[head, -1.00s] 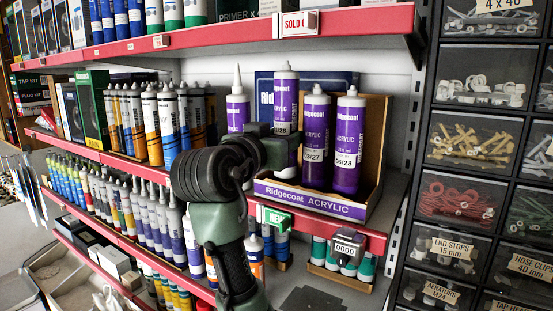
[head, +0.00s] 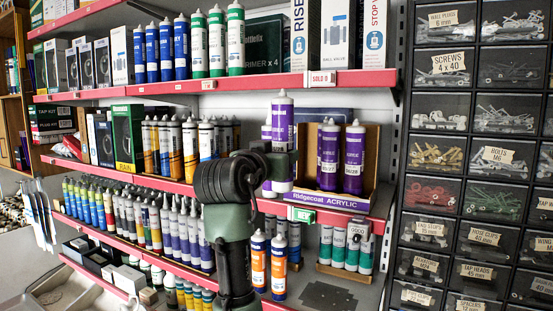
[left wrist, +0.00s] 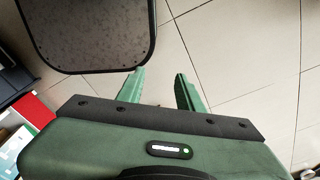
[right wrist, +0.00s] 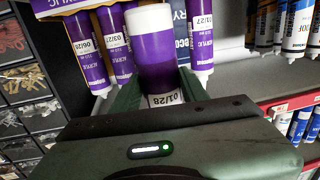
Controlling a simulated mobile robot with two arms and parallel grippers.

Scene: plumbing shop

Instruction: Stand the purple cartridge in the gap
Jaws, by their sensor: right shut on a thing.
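The purple cartridge (head: 283,125), with a white base and a 01/28 label, is held roughly upright by my right gripper (head: 280,160). In the right wrist view, the jaws are shut on this cartridge (right wrist: 165,62). Two purple cartridges stand in the Ridgecoat Acrylic tray (head: 340,203), a nearer-left one (head: 328,155) and a right one (head: 354,158). Another purple cartridge (head: 266,132) is just left of the held one, partly hidden. The held cartridge is left of the tray pair and stands higher; my arm hides the tray's left end. My left gripper (left wrist: 160,90) is open and empty above the tiled floor.
The red-edged shelf above (head: 230,85) overhangs the cartridge row. Orange and white tubes (head: 278,265) and green-banded tubes (head: 345,248) stand on the shelf below. Yellow-banded tubes (head: 170,145) stand to the left. Parts drawers (head: 440,155) are at the right.

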